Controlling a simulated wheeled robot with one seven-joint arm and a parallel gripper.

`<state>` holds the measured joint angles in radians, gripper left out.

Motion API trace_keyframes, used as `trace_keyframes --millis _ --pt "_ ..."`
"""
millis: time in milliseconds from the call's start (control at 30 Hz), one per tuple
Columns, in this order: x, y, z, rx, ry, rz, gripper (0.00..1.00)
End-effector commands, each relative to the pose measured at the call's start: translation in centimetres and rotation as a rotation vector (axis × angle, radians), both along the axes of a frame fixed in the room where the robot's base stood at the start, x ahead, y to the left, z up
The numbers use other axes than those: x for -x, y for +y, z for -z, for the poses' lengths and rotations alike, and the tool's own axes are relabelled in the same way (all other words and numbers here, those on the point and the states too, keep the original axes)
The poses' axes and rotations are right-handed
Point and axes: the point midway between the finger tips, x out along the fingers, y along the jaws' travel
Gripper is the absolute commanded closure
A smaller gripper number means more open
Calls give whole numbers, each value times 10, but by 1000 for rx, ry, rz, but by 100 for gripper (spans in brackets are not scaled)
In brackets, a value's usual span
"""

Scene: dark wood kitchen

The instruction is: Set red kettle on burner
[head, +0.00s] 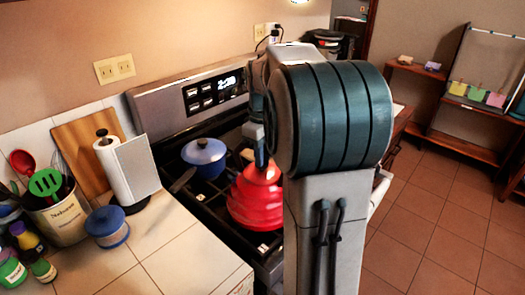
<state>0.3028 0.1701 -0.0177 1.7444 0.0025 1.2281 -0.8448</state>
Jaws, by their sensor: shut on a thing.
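The red kettle (254,203) is over the front part of the stove (190,209), upright, with its right side hidden behind my arm. My gripper (262,164) is at the top of the kettle, shut on it; the fingertips are mostly hidden by my arm. I cannot tell whether the kettle's base touches the grate or hangs just above it. A blue pot with a lid (204,157) sits on a burner at the back left of the stove, its dark handle pointing to the front left.
The tiled counter (165,255) left of the stove holds a paper towel roll (113,165), a blue-lidded jar (107,226), a utensil crock (62,222) and several small bottles. A wooden shelf (460,146) stands far right. The tiled floor (430,220) there is clear.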

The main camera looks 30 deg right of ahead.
Motion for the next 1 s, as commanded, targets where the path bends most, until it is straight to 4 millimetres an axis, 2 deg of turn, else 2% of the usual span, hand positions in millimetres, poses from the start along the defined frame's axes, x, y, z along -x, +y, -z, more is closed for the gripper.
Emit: trace_keyframes --millis 133,167,200,233,500,633,767,1000 --pt "-1 0 2 2 -5 0 100" --pt "0 0 3 0 0 0 70" --pt "0 0 3 0 0 0 59" --pt "0 0 3 0 0 0 57" --pt "0 0 2 0 0 0 57" --pt "-1 0 -7 1 -3 0 57" --pt "-1 0 -30 1 -4 0 57" --pt "-1 0 -84 1 -4 0 57"
